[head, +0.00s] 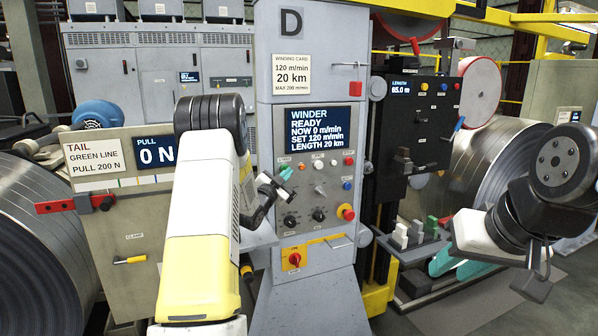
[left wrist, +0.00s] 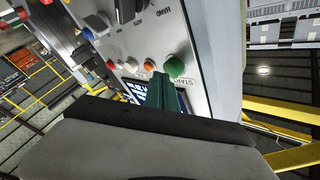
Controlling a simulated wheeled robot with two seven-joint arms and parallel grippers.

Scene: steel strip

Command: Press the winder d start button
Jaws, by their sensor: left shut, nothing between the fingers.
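The winder panel D (head: 306,225) stands in the middle of the head view, with buttons and knobs below its screen (head: 319,131). My left gripper (head: 286,173) is shut and empty, its teal fingertips in front of the upper left of the button area. In the left wrist view the green start button (left wrist: 175,67), with a START label beside it, is close to the teal fingertips (left wrist: 161,80). Whether they touch is not clear. In the head view the button is hidden or hard to pick out behind the fingers. My right gripper (head: 462,268) is low at the right, its teal fingers apart.
Close to the start button are an orange-red button (left wrist: 150,65) and a white button (left wrist: 131,63). A red emergency stop (head: 346,212) and a red rotary switch (head: 295,259) sit lower on the panel. A tension stand (head: 130,215) is left; a black length unit (head: 420,115) is right.

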